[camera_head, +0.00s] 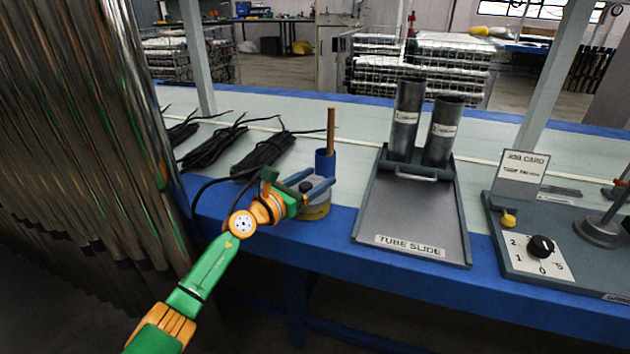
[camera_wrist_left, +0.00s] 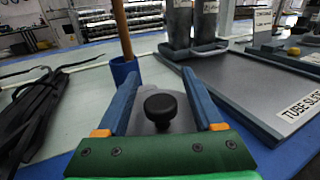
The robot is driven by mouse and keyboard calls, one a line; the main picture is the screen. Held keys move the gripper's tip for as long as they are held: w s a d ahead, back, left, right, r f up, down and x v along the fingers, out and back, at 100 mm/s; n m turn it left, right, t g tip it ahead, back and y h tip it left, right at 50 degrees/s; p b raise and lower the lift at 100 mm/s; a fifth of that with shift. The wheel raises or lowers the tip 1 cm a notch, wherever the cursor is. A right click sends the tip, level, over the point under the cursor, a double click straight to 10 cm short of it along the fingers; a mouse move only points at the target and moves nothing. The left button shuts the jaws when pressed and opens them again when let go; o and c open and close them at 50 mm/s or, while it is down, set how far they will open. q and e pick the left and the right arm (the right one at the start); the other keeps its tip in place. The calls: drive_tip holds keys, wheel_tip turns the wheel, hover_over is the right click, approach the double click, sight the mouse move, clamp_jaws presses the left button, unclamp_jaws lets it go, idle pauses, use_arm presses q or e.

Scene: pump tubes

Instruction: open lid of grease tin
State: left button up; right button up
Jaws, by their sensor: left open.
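The grease tin (camera_head: 317,210) stands near the front edge of the bench, a short tin with a yellowish band and a grey top. Its grey lid with a round black knob (camera_wrist_left: 160,108) shows in the left wrist view. The lid appears to sit on the tin. My left gripper (camera_head: 320,179) is open over the tin. In the left wrist view its two blue fingers (camera_wrist_left: 160,76) lie on either side of the knob, with gaps on both sides. The fingers partly hide the tin in the head view. My right gripper is not in view.
A blue holder (camera_head: 325,162) with a wooden stick (camera_head: 331,130) stands just behind the tin. The tube slide tray (camera_head: 415,215) lies to the right, with two upright tubes at its back. Black cable bundles (camera_head: 263,152) lie to the left. Hanging tubes (camera_head: 85,150) fill the far left.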

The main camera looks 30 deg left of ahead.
use_arm(q)
clamp_jaws()
idle(1.4)
